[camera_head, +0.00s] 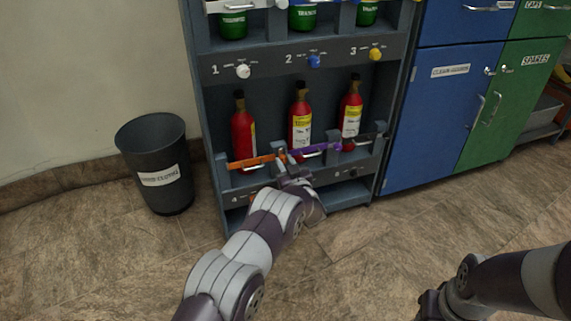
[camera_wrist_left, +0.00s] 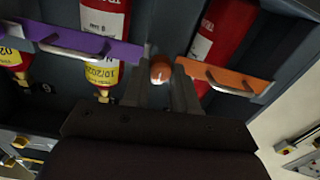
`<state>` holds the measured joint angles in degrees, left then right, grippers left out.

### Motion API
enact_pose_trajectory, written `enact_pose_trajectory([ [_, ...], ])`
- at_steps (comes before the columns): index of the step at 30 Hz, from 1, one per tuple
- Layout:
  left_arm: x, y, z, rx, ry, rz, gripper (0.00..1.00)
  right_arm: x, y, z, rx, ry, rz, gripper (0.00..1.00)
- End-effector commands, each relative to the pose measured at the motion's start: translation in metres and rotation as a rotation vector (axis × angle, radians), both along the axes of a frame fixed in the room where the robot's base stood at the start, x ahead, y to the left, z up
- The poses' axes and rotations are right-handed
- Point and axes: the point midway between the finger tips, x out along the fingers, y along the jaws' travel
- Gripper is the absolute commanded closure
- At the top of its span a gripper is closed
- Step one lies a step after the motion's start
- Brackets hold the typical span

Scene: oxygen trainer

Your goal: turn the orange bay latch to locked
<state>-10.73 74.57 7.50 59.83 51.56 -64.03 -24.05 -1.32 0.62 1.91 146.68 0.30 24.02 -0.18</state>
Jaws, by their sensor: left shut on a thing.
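The orange bay latch shows in the left wrist view as a round orange knob (camera_wrist_left: 160,70) between my left fingertips, in the gap between an orange bar (camera_wrist_left: 225,78) and a purple bar (camera_wrist_left: 85,42). My left gripper (camera_head: 287,163) is at the front of the rack's lower shelf, shut on this knob, and it hides most of it in the head view. The latch's exact angle cannot be told. In the head view the orange bar (camera_head: 255,161) runs across bay 4, left of the gripper. My right gripper (camera_head: 432,303) is at the lower right, away from the rack; its fingers are unclear.
Red bottles (camera_head: 300,122) stand behind the bars, with the purple bar (camera_head: 315,149) right of my gripper. White, blue and yellow knobs (camera_head: 314,61) line the shelf above. A dark bin (camera_head: 152,150) stands left, blue cabinets (camera_head: 440,115) right. The floor in front is clear.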

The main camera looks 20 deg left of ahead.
Motion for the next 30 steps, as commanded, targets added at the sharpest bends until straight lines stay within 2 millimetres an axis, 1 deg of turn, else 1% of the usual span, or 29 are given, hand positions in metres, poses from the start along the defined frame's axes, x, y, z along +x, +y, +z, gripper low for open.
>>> enact_pose_trajectory([
  [8,-0.0007,0.0005,-0.0010,-0.177,-0.118,0.001,1.00,0.0000,0.0000,-0.0008,0.000,0.000,0.000,0.57],
  [30,-0.0016,0.0015,-0.0034,-0.762,-0.512,0.001,1.00,0.0000,0.0000,-0.0098,0.000,0.000,0.000,0.57],
])
